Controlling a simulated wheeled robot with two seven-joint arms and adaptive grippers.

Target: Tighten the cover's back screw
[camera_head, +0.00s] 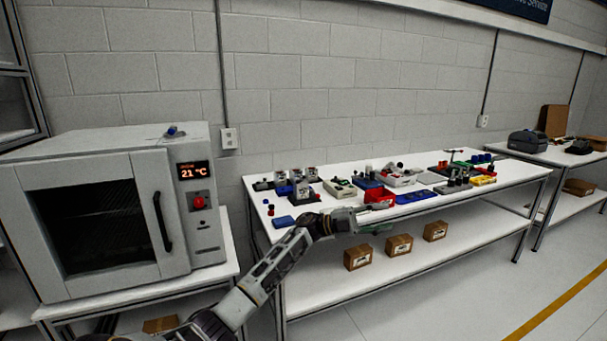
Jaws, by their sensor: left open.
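My left arm comes in from the bottom left, and its left gripper (376,217) is open at the front edge of the white workbench (300,235). I see nothing held between its fingers. The cover and its back screw are too small to make out among the parts on the bench. Several small devices and fixtures stand there, among them a dark upright one (303,193) at the left and a greenish-grey one (340,187) behind the gripper. My right gripper is not in view.
A red bin (379,197) and a blue tray (417,196) lie just behind the gripper. Several cardboard boxes (399,245) stand on the lower shelf. A grey oven (100,215) stands at the left. A second bench (560,154) with a dark machine is at the right.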

